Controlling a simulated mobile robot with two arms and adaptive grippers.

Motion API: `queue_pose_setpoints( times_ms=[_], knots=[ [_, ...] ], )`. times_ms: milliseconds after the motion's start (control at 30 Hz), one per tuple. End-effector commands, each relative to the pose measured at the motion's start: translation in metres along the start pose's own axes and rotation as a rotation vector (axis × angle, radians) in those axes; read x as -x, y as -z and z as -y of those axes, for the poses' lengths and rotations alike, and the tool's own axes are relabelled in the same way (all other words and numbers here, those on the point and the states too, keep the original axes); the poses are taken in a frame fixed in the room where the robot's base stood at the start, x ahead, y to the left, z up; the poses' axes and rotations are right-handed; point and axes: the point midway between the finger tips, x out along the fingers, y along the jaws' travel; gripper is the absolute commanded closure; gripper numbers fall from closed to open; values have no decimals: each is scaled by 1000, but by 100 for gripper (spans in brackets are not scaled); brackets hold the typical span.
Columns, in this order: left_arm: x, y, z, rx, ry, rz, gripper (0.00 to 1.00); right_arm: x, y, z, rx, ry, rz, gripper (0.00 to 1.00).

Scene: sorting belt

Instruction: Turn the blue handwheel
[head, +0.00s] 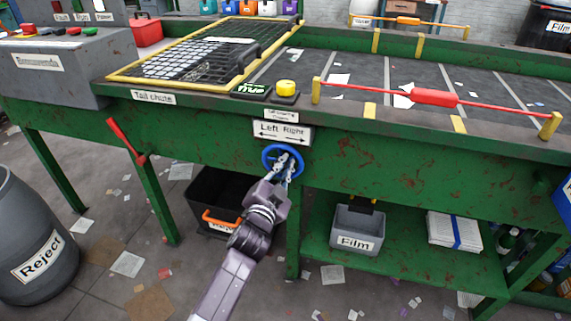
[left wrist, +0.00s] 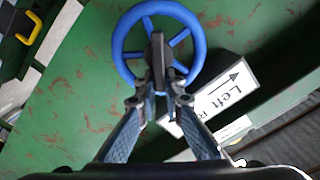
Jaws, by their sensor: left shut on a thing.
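The blue handwheel (head: 266,159) is on the green front panel of the belt frame, below the "Left Right" sign (head: 282,132). In the left wrist view the spoked handwheel (left wrist: 119,45) is at the top middle, with its rim and several spokes showing. My left gripper (head: 287,161) is at the wheel, and its fingers cover part of the hub and lower rim. The exact contact is partly hidden by the fingers. My right gripper is in neither view.
A red lever (head: 125,139) sticks out left of the wheel. A black bin with an orange handle (head: 222,222) stands below. A grey "Film" bin (head: 358,230) is on the lower shelf. A "Reject" barrel (head: 38,245) stands at left. A yellow button (head: 286,87) is above.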

Motion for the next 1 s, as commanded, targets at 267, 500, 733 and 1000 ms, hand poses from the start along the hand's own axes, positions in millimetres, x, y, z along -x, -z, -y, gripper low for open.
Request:
queue_pose_setpoints(
  times_ms=[267,500,733,1000],
  knots=[
    [2,-14,-4,-2,-7,28,91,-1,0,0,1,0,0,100],
    [2,-14,-3,-1,-6,26,74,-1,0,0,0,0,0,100],
    [1,-8,-2,0,-4,17,74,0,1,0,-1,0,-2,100],
    [18,-8,-2,-1,-3,15,74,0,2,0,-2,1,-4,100]
  ],
)
